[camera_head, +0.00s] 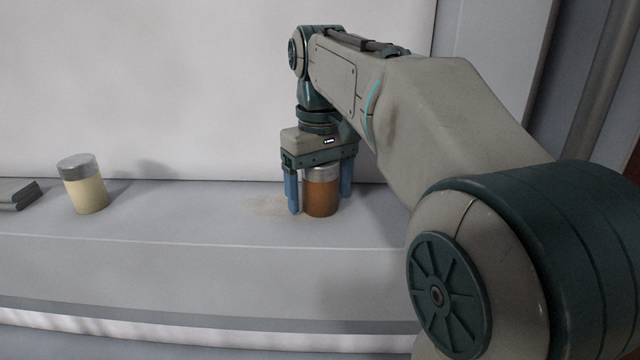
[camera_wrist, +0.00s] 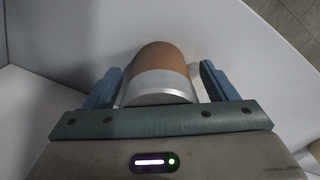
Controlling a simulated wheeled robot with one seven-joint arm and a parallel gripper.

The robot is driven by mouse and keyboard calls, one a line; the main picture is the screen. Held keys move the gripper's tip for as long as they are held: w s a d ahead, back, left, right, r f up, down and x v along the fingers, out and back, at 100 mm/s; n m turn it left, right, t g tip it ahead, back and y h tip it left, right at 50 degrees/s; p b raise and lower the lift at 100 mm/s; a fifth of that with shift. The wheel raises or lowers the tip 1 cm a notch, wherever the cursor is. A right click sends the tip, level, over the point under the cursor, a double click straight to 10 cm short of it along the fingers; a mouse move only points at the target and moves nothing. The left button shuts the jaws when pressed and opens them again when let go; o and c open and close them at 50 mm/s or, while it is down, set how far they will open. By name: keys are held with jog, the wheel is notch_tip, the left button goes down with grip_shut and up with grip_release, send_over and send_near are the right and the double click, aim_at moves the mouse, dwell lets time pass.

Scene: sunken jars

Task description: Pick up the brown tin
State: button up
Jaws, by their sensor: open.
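The brown tin (camera_head: 320,197) stands upright on the grey ledge in the head view, with a silver lid on top. My gripper (camera_head: 320,205) points down over it, with one blue finger on each side of the tin. In the wrist view the tin (camera_wrist: 163,62) lies between the two fingers of my gripper (camera_wrist: 160,85), and a gap shows on each side. The jaws are open, and the tin is not clasped.
A cream jar (camera_head: 86,188) with a grey lid stands on the ledge at the left. A grey flat object (camera_head: 16,194) lies at the far left edge. The ledge (camera_head: 180,215) between the jar and the tin is clear. A pale wall (camera_head: 200,80) rises behind.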

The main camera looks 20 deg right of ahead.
jog(key=shift+c, duration=0.3)
jog(key=c, duration=1.1)
jog(key=shift+r, duration=0.1)
